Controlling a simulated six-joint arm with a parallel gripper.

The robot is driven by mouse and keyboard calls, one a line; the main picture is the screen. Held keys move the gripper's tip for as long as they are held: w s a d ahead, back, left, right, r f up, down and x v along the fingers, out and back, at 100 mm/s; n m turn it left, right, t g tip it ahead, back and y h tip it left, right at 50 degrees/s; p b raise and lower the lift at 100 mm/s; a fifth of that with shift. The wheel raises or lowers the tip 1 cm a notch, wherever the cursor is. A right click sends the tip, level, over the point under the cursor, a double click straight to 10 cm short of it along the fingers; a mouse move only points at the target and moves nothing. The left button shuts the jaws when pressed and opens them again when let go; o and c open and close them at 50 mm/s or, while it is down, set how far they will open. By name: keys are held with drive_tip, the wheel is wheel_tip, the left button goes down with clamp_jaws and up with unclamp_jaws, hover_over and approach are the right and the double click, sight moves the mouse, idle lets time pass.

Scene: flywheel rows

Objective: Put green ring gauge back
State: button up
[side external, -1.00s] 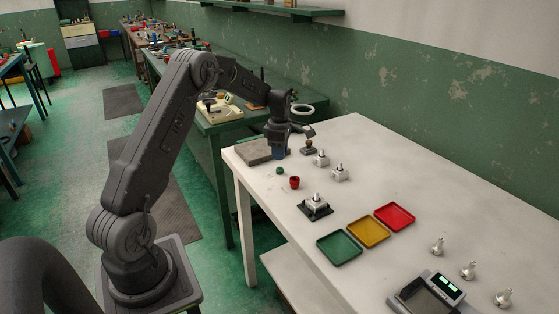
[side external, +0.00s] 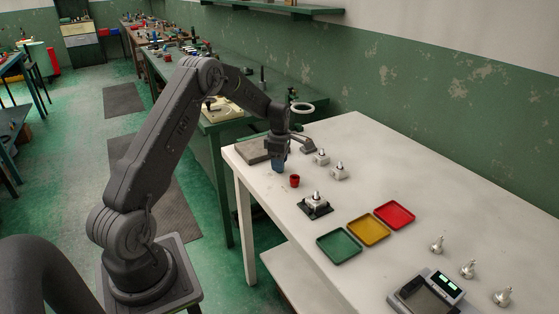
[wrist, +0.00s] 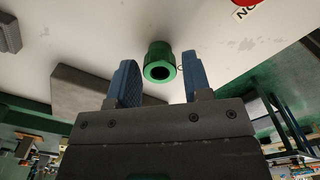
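The green ring gauge (wrist: 160,62) is a short green cylinder with a dark bore, standing on the white bench. In the wrist view it sits between the two blue fingers of my gripper (wrist: 159,72), near their tips, with gaps on both sides. My gripper is open. In the side view my gripper (side external: 279,167) points down at the bench and hides the green ring. A red ring gauge (side external: 294,181) stands just to the right; its edge and a tag (wrist: 243,13) show in the wrist view.
A grey flat plate (side external: 254,151) lies at the bench's left corner. Small metal fixtures (side external: 339,171) stand behind, and one on a black base (side external: 315,207) stands in front. Green (side external: 339,247), yellow (side external: 368,230) and red trays (side external: 395,215) lie further right.

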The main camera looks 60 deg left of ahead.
drive_tip(key=shift+o, duration=1.1)
wheel_tip(320, 180, up, 13)
drive_tip(key=s+d+r+m+t, duration=0.1)
drive_tip(key=s+d+r+m, duration=0.1)
drive_tip(key=d+r+m, duration=0.45)
drive_tip(key=s+d+r+m+t, duration=0.1)
drive_tip(key=s+d+r+m, duration=0.25)
drive_tip(key=d, duration=0.25)
drive_tip(key=s+d+r+m+t, duration=0.1)
drive_tip(key=s+d+r+m, duration=0.1)
drive_tip(key=s+d+m, duration=0.3)
drive_tip(key=s+d+f+m+t, duration=0.2)
drive_tip(key=s+d+m, duration=1)
drive_tip(key=s, duration=0.3)
drive_tip(key=shift+s+d+t, duration=0.25)
drive_tip(key=shift+s+t, duration=0.05)
drive_tip(key=shift+s, duration=0.05)
